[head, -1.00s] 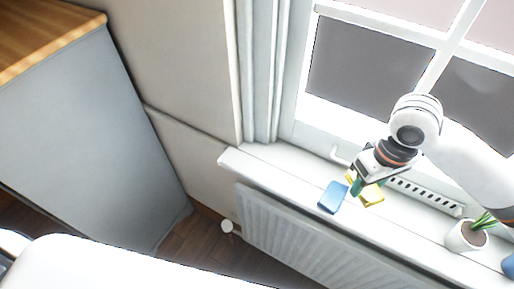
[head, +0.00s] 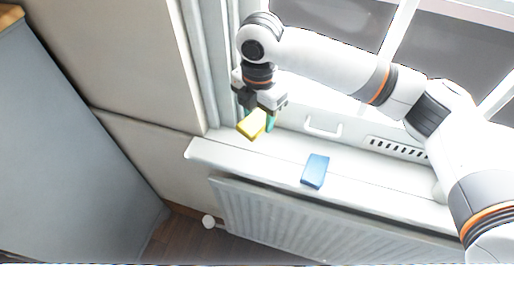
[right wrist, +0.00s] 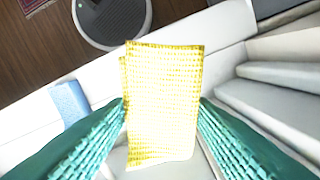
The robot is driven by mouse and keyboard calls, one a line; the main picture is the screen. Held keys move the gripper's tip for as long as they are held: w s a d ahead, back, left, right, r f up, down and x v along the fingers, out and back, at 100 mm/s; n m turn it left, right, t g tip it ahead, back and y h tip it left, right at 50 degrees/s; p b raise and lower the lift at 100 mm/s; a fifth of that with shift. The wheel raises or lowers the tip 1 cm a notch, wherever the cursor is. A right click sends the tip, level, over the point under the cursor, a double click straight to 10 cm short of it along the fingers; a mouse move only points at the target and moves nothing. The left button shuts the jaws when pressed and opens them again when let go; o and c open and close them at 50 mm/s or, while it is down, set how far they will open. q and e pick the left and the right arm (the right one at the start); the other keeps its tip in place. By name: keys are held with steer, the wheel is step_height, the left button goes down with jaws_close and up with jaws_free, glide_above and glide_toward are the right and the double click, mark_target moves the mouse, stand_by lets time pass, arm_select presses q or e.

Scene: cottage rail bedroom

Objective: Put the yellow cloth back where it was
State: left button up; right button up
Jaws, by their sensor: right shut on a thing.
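The yellow cloth (head: 251,125) is a small folded piece, held at the left part of the white windowsill (head: 270,152). My right gripper (head: 262,117) is shut on it, with teal fingers pointing down. In the right wrist view the cloth (right wrist: 163,100) stands between the two teal fingers, its waffle texture facing the camera. I cannot tell whether its lower edge touches the sill. A blue block-like item (head: 316,170) lies on the sill to the right of the cloth; it also shows in the right wrist view (right wrist: 70,101). My left gripper is not in view.
A white radiator (head: 300,222) is below the sill. A window handle (head: 323,127) and a slotted vent (head: 395,149) are behind it. The curtain or frame edge (head: 205,70) rises close to the left of my gripper. The sill is clear between cloth and blue item.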

glide_above(258, 149)
step_height(258, 149, down, 5)
steer(key=shift+w+r+p, duration=0.1)
steer(key=shift+p, duration=0.2)
steer(key=shift+f, duration=2.5)
steer(key=shift+f, duration=0.15)
steer(key=o, duration=0.9)
steer(key=shift+o, duration=0.2)
step_height(258, 149, up, 12)
steer(key=shift+r+b, duration=0.2)
steer(key=shift+b, duration=0.3)
